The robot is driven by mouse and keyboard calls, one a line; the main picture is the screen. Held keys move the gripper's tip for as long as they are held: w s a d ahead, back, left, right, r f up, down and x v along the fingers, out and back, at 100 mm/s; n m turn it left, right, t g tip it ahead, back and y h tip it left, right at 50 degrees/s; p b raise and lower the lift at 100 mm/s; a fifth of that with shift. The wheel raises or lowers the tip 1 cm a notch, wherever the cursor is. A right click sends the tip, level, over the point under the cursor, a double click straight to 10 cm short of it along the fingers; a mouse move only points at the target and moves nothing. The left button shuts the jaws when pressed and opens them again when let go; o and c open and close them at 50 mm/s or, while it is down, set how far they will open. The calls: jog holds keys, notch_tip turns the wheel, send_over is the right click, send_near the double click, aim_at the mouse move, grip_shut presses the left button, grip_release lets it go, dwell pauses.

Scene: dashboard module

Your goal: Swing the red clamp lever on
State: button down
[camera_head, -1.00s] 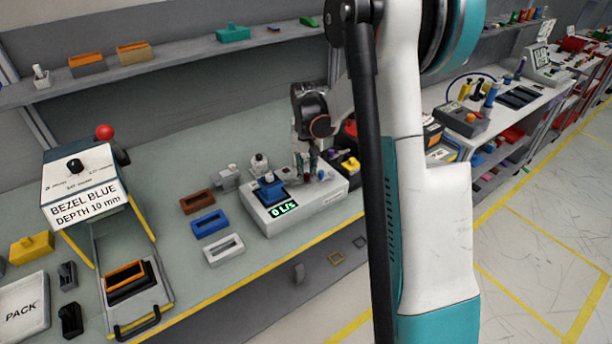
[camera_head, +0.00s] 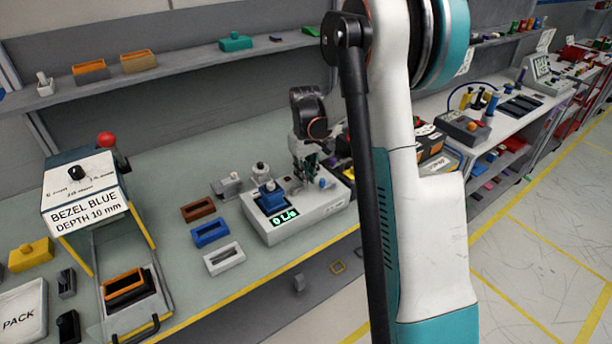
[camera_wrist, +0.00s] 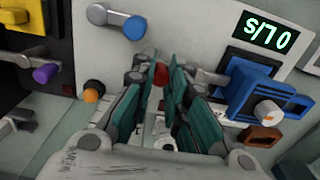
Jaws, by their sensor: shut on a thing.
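The red clamp lever (camera_wrist: 160,74) shows as a small red end between the teal finger pads of my gripper (camera_wrist: 167,85) in the wrist view. My gripper is shut on it, and the pads hide most of the lever. In the head view my gripper (camera_head: 305,172) is low over the top of the white test unit (camera_head: 318,212), right of its blue block (camera_head: 270,197). The red lever cannot be made out in the head view.
A blue-knobbed lever (camera_wrist: 130,26) sits close to my gripper on the unit. Blue (camera_head: 210,232), brown (camera_head: 198,210) and white (camera_head: 224,259) frames lie left of the unit. The bezel stand (camera_head: 82,185) is farther left. Dark fixtures stand right of the unit.

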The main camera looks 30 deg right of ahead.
dwell(0.4)
jog(key=c, duration=1.5)
grip_release()
jog(key=shift+w, duration=0.1)
jog(key=shift+c, duration=0.2)
jog(key=shift+r, duration=0.1)
notch_tip(320, 180, up, 12)
